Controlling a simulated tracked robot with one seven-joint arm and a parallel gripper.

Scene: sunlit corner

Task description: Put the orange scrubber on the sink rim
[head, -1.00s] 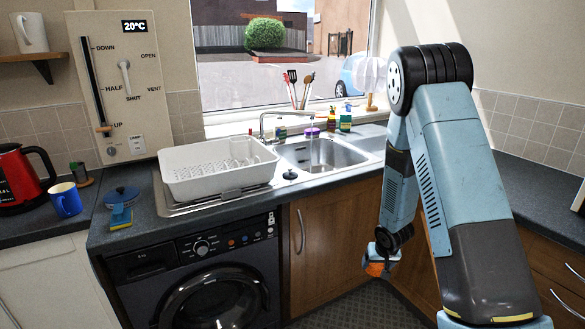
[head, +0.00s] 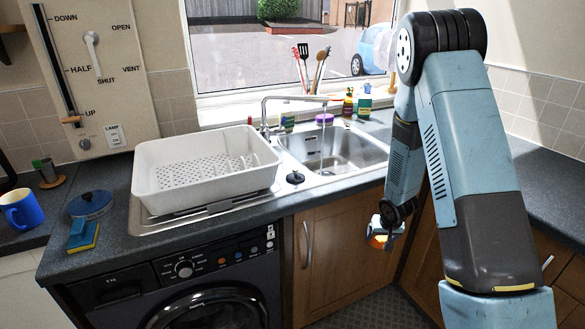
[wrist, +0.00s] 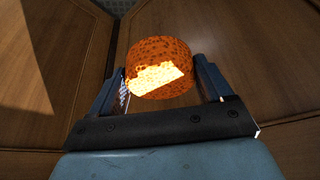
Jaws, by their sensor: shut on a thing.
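The orange scrubber (wrist: 160,62) is a round, porous orange block, partly sunlit in the wrist view. My gripper (wrist: 160,80) is shut on it, one finger at each side. In the head view my gripper (head: 385,235) hangs in front of the wooden cupboards, below the counter's level, with a bit of orange showing. The sink (head: 345,150) is a steel basin set in the counter, up and to the left of my gripper. Its front rim (head: 345,178) is bare to the right of a black plug. The scrubber is apart from the rim.
A white dish rack (head: 205,185) stands on the drainer left of the sink. The tap (head: 290,99) arches over the basin with water running. The black plug (head: 295,178) lies by the basin's front left. Bottles (head: 364,103) and a purple-lidded item stand behind the basin.

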